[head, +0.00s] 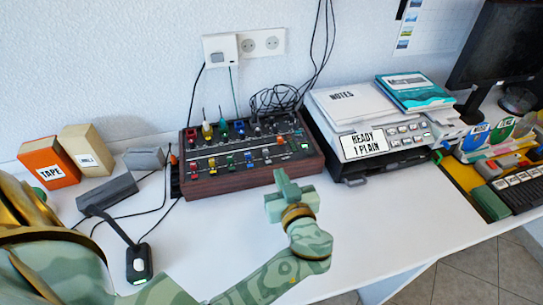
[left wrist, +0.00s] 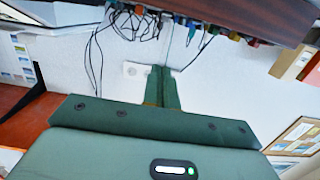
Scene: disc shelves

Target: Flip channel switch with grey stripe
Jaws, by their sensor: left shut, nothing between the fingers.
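The channel mixer (head: 250,178) is a dark box with wooden sides. It stands on the white desk against the wall, with rows of coloured knobs and small switches on its sloping top. The picture is too small for me to tell which switch has the grey stripe. My left gripper (head: 281,178) is shut and empty, raised in front of the mixer's right front edge, and seems apart from it. In the left wrist view the closed fingers (left wrist: 162,86) point towards the wall, and the mixer's wooden side (left wrist: 240,14) shows along the top. My right gripper is out of view.
A printer (head: 350,172) with a "READY 1 PLAIN" sign stands right of the mixer. An orange TAPE box (head: 48,160) and a beige box (head: 88,148) stand at left. Black cables lie on the desk at left. The desk (head: 400,210) is clear at front right.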

